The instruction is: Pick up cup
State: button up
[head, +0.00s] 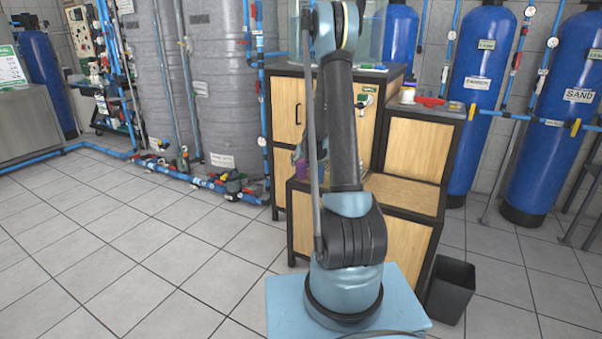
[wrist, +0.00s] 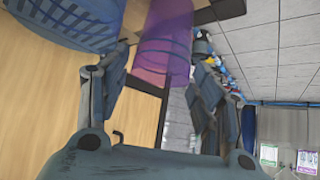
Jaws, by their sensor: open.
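The cup (wrist: 166,42) is purple and see-through. In the wrist view it shows at the top centre, tilted in the picture, between and beyond my fingertips. My gripper (wrist: 160,62) is open, with one finger on each side of the cup in the picture. I cannot tell whether either finger touches it. In the head view, a small purple patch of the cup (head: 302,171) shows at the left side of the wooden cabinet's lower shelf, left of my arm. My arm hides most of my gripper there.
A blue slotted basket (wrist: 72,18) is close left of the cup in the wrist view. The wooden cabinet (head: 408,193) has a lower shelf and a taller back part. A dark bin (head: 450,291) stands on the floor at right. The tiled floor at left is clear.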

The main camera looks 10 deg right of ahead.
jog(key=shift+x, duration=0.8)
jog(key=shift+c, duration=0.6)
jog(key=c, duration=0.5)
jog(key=shift+o, duration=0.2)
